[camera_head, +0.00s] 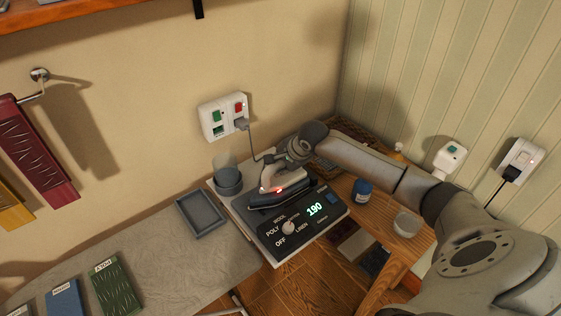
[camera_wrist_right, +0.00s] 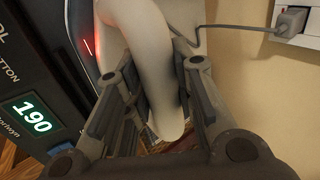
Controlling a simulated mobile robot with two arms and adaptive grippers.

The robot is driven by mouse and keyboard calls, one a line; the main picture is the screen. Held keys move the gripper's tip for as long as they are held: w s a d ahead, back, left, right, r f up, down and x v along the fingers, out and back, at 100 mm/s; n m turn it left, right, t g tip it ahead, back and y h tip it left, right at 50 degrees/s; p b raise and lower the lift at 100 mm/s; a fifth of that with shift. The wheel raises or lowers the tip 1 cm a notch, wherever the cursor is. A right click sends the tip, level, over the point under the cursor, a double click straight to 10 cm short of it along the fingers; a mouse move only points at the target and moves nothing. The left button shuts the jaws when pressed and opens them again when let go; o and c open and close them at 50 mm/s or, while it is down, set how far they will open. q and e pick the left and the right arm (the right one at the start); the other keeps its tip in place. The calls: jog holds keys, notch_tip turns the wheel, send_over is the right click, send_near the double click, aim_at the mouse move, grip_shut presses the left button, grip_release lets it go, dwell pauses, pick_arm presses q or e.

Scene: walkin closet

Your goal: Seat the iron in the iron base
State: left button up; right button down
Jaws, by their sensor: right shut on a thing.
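The iron (camera_head: 272,181), pale with a dark soleplate and a small red light, is at the back part of the iron base (camera_head: 296,234). The base has a dark panel with a dial, fabric labels and a green "190" display. I cannot tell whether the iron rests fully on the base or sits slightly above it. My right gripper (camera_head: 283,165) reaches the iron from behind. In the right wrist view my right gripper (camera_wrist_right: 152,92) is shut around the iron's pale handle (camera_wrist_right: 150,75). The base's display (camera_wrist_right: 30,117) shows at the left there. My left gripper is out of view.
A cord runs from the iron's rear to a wall socket (camera_head: 224,116). A grey cup (camera_head: 227,182) and a grey tray (camera_head: 201,214) stand left of the base. A blue jar (camera_head: 362,190) and a clear dish (camera_head: 407,224) stand right. Folded cloths (camera_head: 114,286) lie front left.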

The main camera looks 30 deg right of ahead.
jog(key=shift+w+f, duration=0.1)
dwell(0.7)
jog(key=c, duration=1.1)
grip_release()
jog(key=shift+c, duration=0.2)
jog(key=shift+s+f, duration=0.25)
jog(key=shift+f, duration=0.05)
jog(key=v, duration=1.2)
jog(key=shift+r, duration=0.3)
jog(key=shift+w, duration=0.15)
